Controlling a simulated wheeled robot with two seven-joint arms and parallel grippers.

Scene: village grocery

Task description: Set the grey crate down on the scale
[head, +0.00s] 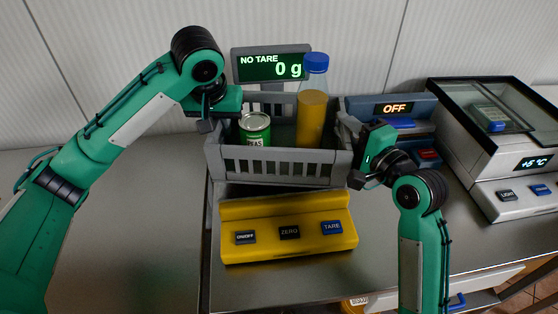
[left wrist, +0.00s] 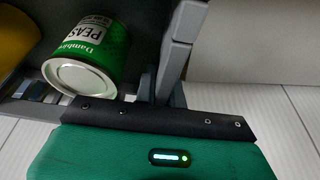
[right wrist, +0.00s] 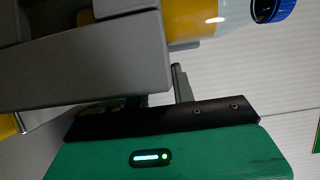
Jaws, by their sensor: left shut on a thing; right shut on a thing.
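The grey crate (head: 280,168) is in the middle of the head view, above and behind the yellow front panel of the scale (head: 288,212). It holds a green can of peas (head: 255,131) and a bottle with orange liquid and a blue cap (head: 311,110). My left gripper (head: 207,122) is shut on the crate's left side; the crate wall (left wrist: 176,50) shows in the left wrist view. My right gripper (head: 357,178) is shut on its right side, also seen in the right wrist view (right wrist: 172,90). The crate hides the scale's platform, so I cannot tell whether they touch.
The scale's display (head: 272,66) behind the crate reads NO TARE and 0 g. A blue-grey device (head: 392,108) showing OFF stands right of the crate. A glass-topped cooler (head: 500,150) stands further right. The steel counter is bare at left.

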